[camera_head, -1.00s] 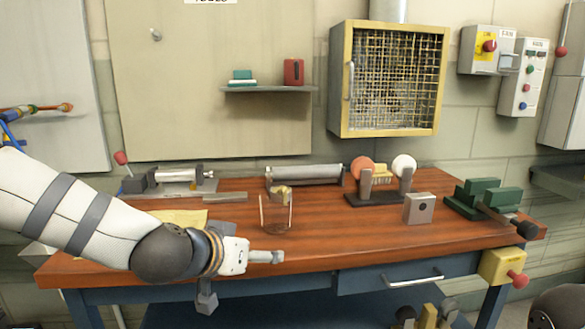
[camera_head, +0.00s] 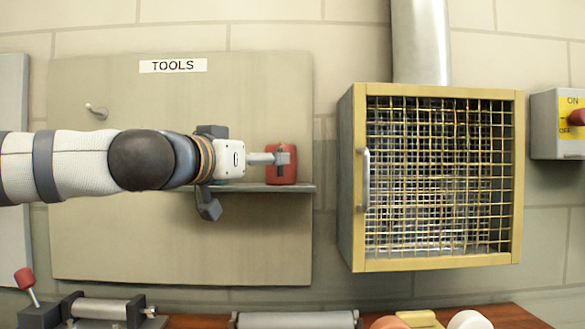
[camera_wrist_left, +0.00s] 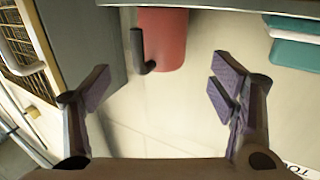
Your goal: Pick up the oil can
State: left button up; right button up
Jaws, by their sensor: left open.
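The red can (camera_head: 281,172), which I take to be the oil can, stands on a small wall shelf under the TOOLS sign. My left gripper (camera_head: 276,158) is raised to its height, pointing right, and overlaps the can in the head view. In the left wrist view the gripper (camera_wrist_left: 162,90) is open and empty, its two fingers wide apart. The red can (camera_wrist_left: 168,38) with its dark hooked handle is beyond the fingertips, roughly between them. No contact shows. My right gripper is not in view.
The grey shelf (camera_head: 250,188) carries the can. A teal object (camera_wrist_left: 295,48) is beside it in the left wrist view. A yellow-framed mesh cabinet (camera_head: 440,100) is to the right, with a grey handle (camera_head: 365,180). The workbench (camera_head: 200,321) is below.

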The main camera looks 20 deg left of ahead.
pick_arm(q)
jog(key=w, duration=0.3)
jog(key=w+d+f, duration=0.1)
jog(key=w, duration=0.2)
jog(key=w+b, duration=0.1)
jog(key=w, duration=0.3)
jog(key=shift+w+d+f, duration=0.1)
jog(key=shift+d+f, duration=0.05)
jog(key=shift+d, duration=0.15)
jog(key=shift+c, duration=0.4)
jog(key=c, duration=1.4)
